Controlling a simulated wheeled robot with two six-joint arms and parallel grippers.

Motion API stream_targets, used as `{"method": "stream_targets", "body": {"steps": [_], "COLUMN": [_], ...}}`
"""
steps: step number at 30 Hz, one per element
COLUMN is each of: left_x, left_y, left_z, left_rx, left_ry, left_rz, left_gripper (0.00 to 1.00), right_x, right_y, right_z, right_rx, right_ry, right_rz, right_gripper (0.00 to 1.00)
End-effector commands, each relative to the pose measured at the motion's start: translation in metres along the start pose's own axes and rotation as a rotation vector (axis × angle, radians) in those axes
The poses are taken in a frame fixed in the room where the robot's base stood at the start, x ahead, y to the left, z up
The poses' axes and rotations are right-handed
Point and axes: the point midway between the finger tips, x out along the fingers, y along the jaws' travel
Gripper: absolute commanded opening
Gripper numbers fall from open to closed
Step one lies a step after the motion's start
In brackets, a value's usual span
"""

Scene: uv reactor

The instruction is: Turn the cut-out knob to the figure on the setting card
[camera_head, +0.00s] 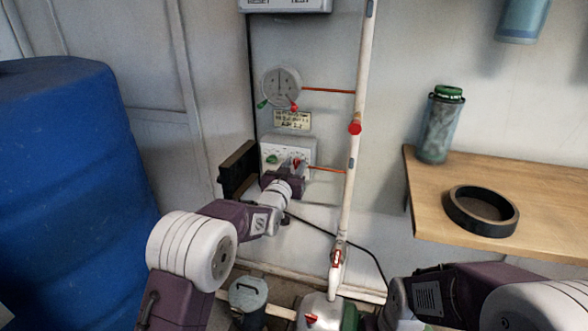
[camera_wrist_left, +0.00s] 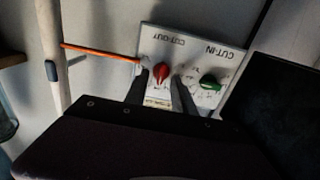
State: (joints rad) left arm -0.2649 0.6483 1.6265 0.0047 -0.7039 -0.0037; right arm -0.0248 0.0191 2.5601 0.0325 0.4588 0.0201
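A white control box (camera_head: 302,145) on the wall carries a red cut-out knob (camera_head: 297,163) and a green cut-in knob (camera_head: 272,159). The left wrist view shows the red knob (camera_wrist_left: 161,73) and green knob (camera_wrist_left: 210,83) upside down, with CUT-OUT and CUT-IN lettering. My left gripper (camera_wrist_left: 161,92) is open, with one finger to each side of the red knob. I cannot tell whether the fingers touch it. In the head view the gripper (camera_head: 287,176) covers the box's lower part. The setting card (camera_head: 292,120) hangs above the box; its writing is too small to read.
A round gauge (camera_head: 282,87) is above the card. A white pipe (camera_head: 351,158) runs vertically right of the box, joined by red thin lines. A blue barrel (camera_head: 75,170) stands left. A wooden shelf (camera_head: 540,195) at right holds a black ring (camera_head: 481,211) and a jar (camera_head: 440,125).

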Motion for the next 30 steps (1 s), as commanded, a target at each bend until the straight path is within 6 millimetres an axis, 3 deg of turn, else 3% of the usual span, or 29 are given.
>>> {"method": "stream_targets", "body": {"steps": [7, 10, 22, 30], "left_x": [0.0008, 0.0007, 0.0006, 0.0006], "left_y": [0.0, 0.0, 0.0003, 0.0017], "left_z": [-0.0003, -0.0003, -0.0003, 0.0], "left_rx": [0.0, 0.0, 0.034, 0.202], "left_ry": [0.0, 0.0, 0.0, -0.001], "left_rz": [0.0, 0.0, 0.0, 0.0], "left_gripper": [0.28, 0.0, 0.0, 0.0], "right_x": [-0.0002, -0.0002, -0.0006, -0.0024], "right_y": [0.0, 0.0, 0.0, -0.0001], "right_z": [-0.0001, -0.0001, -0.0001, -0.0003], "right_rx": [0.0, 0.0, 0.0, 0.0], "right_ry": [0.0, 0.0, 0.0, 0.0], "right_rz": [0.0, 0.0, 0.0, 0.0], "right_gripper": [0.53, 0.53, 0.53, 0.53]}}
